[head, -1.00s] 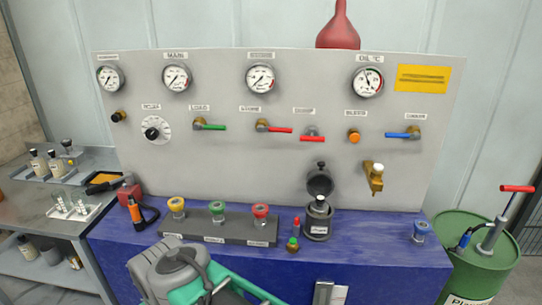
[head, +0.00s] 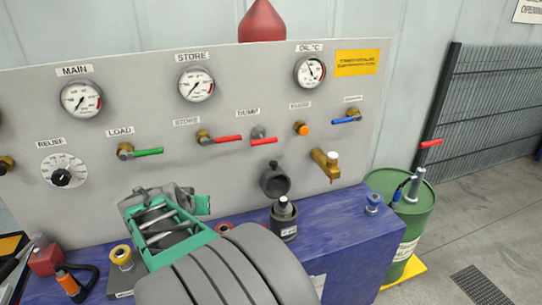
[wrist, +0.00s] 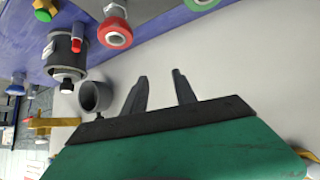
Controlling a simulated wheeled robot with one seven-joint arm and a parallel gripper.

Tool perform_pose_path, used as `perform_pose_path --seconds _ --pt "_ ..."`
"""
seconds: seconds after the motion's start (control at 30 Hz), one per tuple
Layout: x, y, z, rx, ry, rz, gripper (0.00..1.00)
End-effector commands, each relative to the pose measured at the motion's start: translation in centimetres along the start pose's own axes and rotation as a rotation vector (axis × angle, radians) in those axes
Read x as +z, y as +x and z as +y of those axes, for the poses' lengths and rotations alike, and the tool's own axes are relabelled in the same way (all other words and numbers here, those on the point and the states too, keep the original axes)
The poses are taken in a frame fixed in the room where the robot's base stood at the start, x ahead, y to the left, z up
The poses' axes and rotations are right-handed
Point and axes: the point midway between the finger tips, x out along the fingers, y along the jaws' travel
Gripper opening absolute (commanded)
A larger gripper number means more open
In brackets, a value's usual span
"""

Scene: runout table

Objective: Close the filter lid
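The filter housing (head: 284,222) is a dark grey cylinder with a light post in its mouth, standing on the blue table near the panel. Its round filter lid (head: 275,182) stands open, tilted up behind the mouth. In the wrist view the housing (wrist: 65,52) and lid (wrist: 97,96) lie left of the fingers, with the lid close to the left finger but apparently apart. My gripper (wrist: 159,74) is open, with two dark fingers apart and nothing between them. In the head view my arm is left of the filter, and its fingertips cannot be made out.
The grey panel (head: 225,105) with gauges and valve levers rises behind. A brass tap (head: 326,163) juts out right of the lid. A blue-capped jar (head: 373,203) and a green drum (head: 405,215) are to the right.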

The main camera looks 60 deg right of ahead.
Motion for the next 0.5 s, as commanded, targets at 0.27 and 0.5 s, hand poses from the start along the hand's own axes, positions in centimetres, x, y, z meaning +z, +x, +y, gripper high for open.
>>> perform_pose_path --seconds 0.27,0.5 --pt "-10.3 3.9 17.7 0.386 0.29 0.343 0.34" --pt "-11.6 6.8 19.8 0.4 0.297 0.355 0.34"
